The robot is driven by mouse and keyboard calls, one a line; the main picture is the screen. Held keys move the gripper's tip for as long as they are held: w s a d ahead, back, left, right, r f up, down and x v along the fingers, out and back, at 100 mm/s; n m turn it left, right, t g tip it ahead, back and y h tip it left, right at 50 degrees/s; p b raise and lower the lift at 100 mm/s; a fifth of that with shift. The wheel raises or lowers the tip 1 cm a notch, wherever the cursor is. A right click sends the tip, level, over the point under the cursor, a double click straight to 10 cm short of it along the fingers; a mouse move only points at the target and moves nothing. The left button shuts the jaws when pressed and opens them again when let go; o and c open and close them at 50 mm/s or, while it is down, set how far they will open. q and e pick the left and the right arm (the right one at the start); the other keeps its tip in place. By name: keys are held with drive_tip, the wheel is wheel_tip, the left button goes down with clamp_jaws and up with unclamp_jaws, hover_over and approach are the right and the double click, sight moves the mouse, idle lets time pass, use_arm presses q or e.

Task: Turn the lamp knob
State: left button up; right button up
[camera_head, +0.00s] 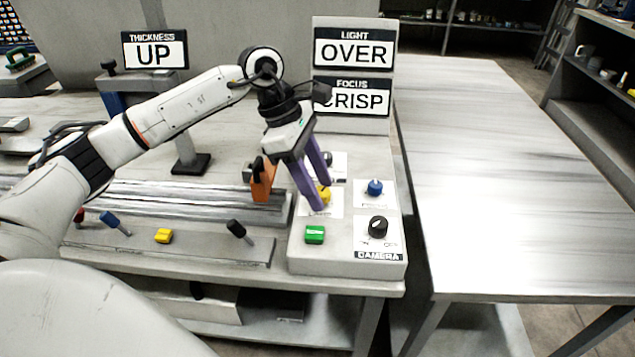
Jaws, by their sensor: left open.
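The yellow knob (325,192) sits on a white plate on the grey control box; the plate's label is partly covered and hard to read. My left gripper (321,197) points down at this knob from above, its two purple fingers apart. The fingers show at either side of the knob and partly hide it; I cannot tell whether they touch it. The LIGHT sign (353,48) behind reads OVER. My right gripper is not in view.
A blue knob (375,187), a black CAMERA knob (378,226) and a green button (315,234) are close by on the box. An orange block (262,181) stands left of the fingers. The FOCUS sign (352,98) reads CRISP. The right table (510,180) is bare.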

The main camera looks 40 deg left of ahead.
use_arm(q)
drive_tip(key=c, duration=1.1)
drive_tip(key=shift+o, duration=0.2)
drive_tip(key=shift+n, duration=0.4)
drive_tip(key=shift+s+n+t+b, duration=0.1)
drive_tip(key=shift+n+t+b, duration=0.4)
drive_tip(key=shift+n, duration=0.5)
drive_tip(key=shift+d+n+t+y, duration=0.1)
drive_tip(key=shift+n+t+y, duration=0.3)
drive_tip(key=shift+n, duration=0.7)
drive_tip(key=shift+s+d+n+t+y+b, duration=0.1)
drive_tip(key=shift+n+t+y+b, duration=0.35)
drive_tip(key=shift+n, duration=0.95)
drive_tip(key=o, duration=1.1)
drive_tip(key=shift+c, duration=0.2)
